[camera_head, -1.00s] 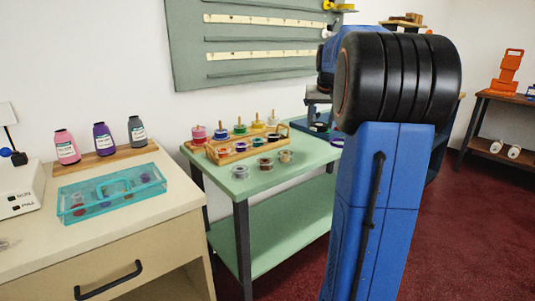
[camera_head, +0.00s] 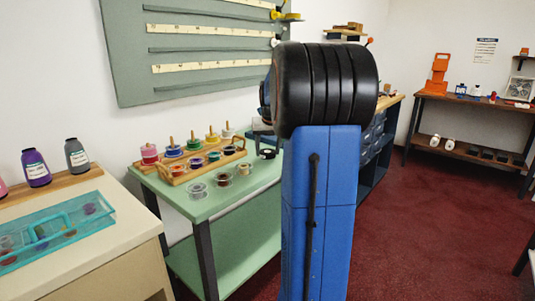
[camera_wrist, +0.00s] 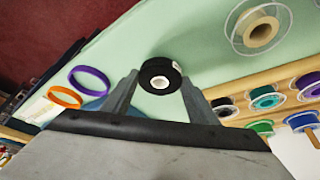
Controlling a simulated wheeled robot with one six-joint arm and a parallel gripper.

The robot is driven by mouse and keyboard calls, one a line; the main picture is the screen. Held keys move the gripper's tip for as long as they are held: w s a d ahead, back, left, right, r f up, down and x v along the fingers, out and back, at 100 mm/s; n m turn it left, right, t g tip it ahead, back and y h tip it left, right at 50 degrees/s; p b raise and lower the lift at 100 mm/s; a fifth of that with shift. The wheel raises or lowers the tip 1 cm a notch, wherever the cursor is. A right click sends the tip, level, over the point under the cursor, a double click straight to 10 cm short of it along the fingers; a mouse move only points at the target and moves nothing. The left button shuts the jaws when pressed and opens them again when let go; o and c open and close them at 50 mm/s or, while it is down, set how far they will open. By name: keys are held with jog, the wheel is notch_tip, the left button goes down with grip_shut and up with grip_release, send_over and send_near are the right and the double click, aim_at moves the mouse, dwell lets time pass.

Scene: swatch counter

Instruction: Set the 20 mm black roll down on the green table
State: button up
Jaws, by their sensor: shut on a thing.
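The black roll (camera_wrist: 157,76), with a white core, sits between the fingertips of my gripper (camera_wrist: 160,84) in the wrist view. The gripper is shut on it. Pale green tabletop (camera_wrist: 190,40) shows behind the roll. I cannot tell whether the roll touches it. In the head view the green table (camera_head: 222,205) stands left of my blue arm, which hides its right part. A small black shape (camera_head: 267,154) shows at the table's right side beside my arm; I cannot tell if it is the held roll.
A wooden rack (camera_head: 178,180) with several coloured spools stands on the table. Clear spools, one at the front left (camera_head: 197,190), sit before it. In the wrist view a purple ring (camera_wrist: 105,79) and an orange ring (camera_wrist: 66,105) lie left of the gripper. Some green surface is bare.

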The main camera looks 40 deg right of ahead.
jog(key=shift+f, duration=0.8)
jog(key=o, duration=1)
jog(key=shift+f, duration=0.1)
jog(key=shift+o, duration=0.2)
jog(key=v, duration=1.2)
